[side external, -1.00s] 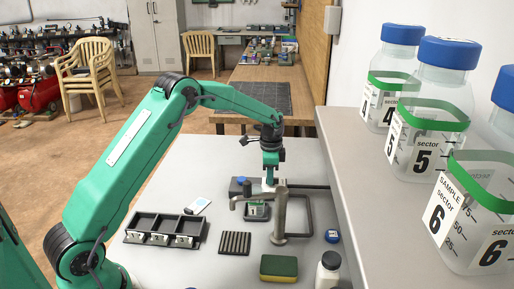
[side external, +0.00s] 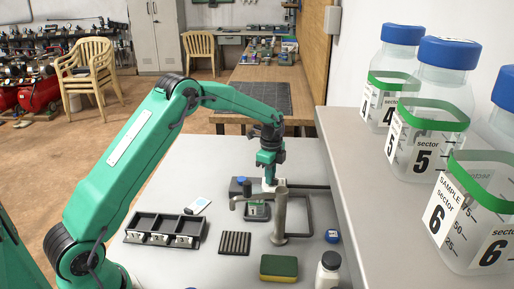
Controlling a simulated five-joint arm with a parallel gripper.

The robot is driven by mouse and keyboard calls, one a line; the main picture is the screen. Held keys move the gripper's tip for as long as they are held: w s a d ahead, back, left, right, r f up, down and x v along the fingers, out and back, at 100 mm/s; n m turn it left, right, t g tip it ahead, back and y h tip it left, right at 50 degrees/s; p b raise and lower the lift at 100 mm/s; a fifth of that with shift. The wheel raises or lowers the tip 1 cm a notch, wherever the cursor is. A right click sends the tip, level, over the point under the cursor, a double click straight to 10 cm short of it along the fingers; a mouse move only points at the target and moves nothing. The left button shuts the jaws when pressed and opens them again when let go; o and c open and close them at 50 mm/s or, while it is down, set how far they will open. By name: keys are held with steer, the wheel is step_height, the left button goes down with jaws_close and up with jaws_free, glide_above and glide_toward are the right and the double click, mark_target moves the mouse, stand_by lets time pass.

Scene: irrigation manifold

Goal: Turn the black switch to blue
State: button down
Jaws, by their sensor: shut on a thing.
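My gripper (side external: 268,184) points straight down at the manifold, behind the metal tap (side external: 280,215). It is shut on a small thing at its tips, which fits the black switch. The switch itself is too small and too covered by the jaws and the tap to make out, so its setting cannot be read. A dark block with a blue part (side external: 240,186) stands just left of the jaws. A small framed box with a greenish face (side external: 257,211) sits below them, partly behind the tap spout.
A black tray (side external: 138,221) with white pieces, a dark ribbed pad (side external: 235,243), a yellow-green sponge (side external: 279,268), a white bottle (side external: 328,270) and a blue cap (side external: 332,236) lie nearer. A shelf (side external: 350,200) with numbered jars borders the right. The table's left back is clear.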

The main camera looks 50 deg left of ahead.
steer(key=shift+r, duration=0.1)
steer(key=c, duration=1.5)
jaws_free()
step_height(320, 180, up, 8)
steer(key=shift+f, duration=0.25)
steer(key=shift+r, duration=0.1)
